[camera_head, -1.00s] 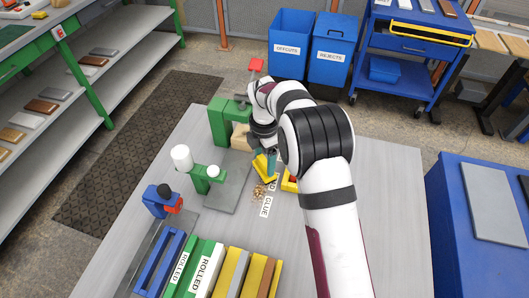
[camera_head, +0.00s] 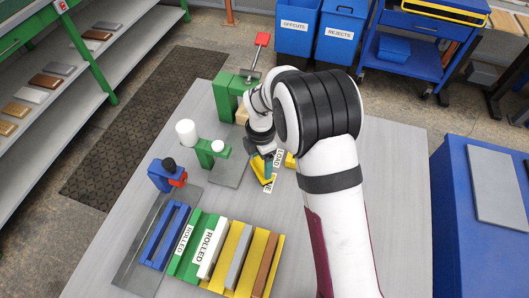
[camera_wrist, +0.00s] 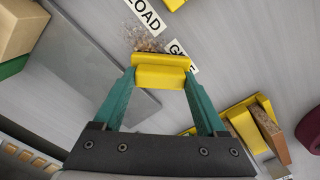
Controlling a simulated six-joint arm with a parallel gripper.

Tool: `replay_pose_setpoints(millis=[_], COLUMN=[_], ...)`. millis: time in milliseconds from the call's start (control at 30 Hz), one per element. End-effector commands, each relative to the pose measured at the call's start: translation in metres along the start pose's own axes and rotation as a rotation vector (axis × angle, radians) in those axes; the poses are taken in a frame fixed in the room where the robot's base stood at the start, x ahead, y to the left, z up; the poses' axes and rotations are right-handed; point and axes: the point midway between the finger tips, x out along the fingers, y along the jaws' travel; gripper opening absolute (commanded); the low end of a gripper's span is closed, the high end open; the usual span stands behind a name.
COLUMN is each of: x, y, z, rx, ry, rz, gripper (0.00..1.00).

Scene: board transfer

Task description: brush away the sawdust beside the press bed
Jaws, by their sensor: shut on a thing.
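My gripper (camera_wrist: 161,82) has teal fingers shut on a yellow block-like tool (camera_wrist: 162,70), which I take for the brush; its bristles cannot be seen. It also shows in the head view (camera_head: 262,171), low over the table. The sawdust (camera_wrist: 148,40) is a small brown, speckled patch just beyond the yellow tool in the wrist view, between the LOAD and GLUE labels. Whether the tool touches it, I cannot tell. In the head view the sawdust is hidden by the tool. The grey press bed (camera_wrist: 95,72) lies left of the sawdust, near the green press (camera_head: 226,95).
A rack of several boards (camera_head: 232,258) lies at the front. Yellow pieces (camera_wrist: 175,4) stand beyond the sawdust. The table's right side (camera_head: 405,190) is clear.

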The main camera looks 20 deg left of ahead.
Motion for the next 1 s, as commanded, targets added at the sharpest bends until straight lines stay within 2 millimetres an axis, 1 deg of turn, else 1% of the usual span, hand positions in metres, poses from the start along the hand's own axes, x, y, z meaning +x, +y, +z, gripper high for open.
replay_pose_setpoints(millis=[200,267,1000], x=[0.000,0.001,0.001], y=[-0.015,-0.016,0.033], z=[-0.015,-0.016,0.033], rx=[0.001,0.001,0.002], ry=[0.002,0.001,0.000], rz=[-0.003,-0.001,0.000], gripper=[0.22,0.22,0.22])
